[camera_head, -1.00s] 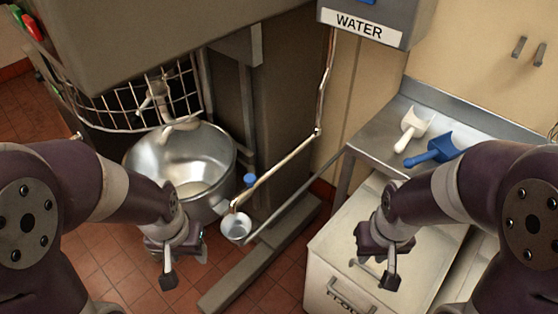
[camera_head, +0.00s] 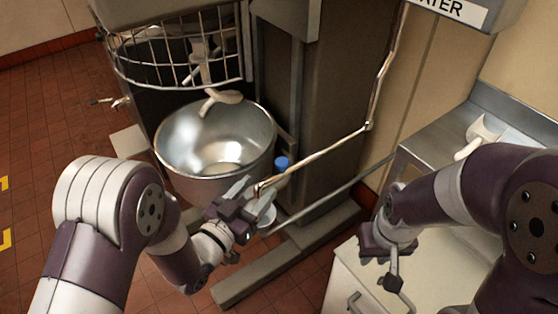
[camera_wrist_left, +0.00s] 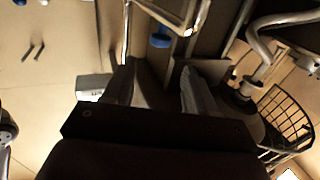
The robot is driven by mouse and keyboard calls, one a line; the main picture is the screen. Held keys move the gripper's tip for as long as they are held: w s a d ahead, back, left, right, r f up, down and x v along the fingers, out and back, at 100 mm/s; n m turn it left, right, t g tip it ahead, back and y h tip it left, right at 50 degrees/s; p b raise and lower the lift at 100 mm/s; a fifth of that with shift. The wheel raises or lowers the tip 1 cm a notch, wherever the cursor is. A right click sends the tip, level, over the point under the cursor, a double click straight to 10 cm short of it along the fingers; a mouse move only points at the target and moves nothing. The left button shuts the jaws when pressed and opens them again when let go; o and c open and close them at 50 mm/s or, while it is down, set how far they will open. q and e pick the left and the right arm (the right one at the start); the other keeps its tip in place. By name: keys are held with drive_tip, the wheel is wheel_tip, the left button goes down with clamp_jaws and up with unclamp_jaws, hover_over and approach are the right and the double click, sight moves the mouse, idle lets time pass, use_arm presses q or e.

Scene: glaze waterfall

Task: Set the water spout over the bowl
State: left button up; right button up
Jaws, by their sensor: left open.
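The water spout (camera_head: 312,157) is a thin coppery pipe that comes down from the WATER box, bends at a joint and slopes left to a downturned end. That end is just right of the steel mixing bowl's (camera_head: 180,165) rim, not over its middle. My left gripper (camera_head: 250,188) is open, beside the spout's end; I cannot tell whether it touches. In the left wrist view its two fingers (camera_wrist_left: 155,88) are apart, with a pipe ahead of them. My right gripper (camera_head: 390,265) hangs above the white bin, away from the spout; its jaw gap is unclear.
The mixer's wire guard (camera_head: 180,65) and pale hook (camera_head: 218,98) are above the bowl. A blue knob (camera_head: 281,163) is near the pipe. A steel counter with a white scoop (camera_head: 478,138) stands right.

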sight(277, 165)
use_arm(q)
drive_tip(key=x, duration=1.1)
drive_tip(key=shift+a, duration=0.1)
clamp_jaws()
drive_tip(key=shift+w+a, duration=0.1)
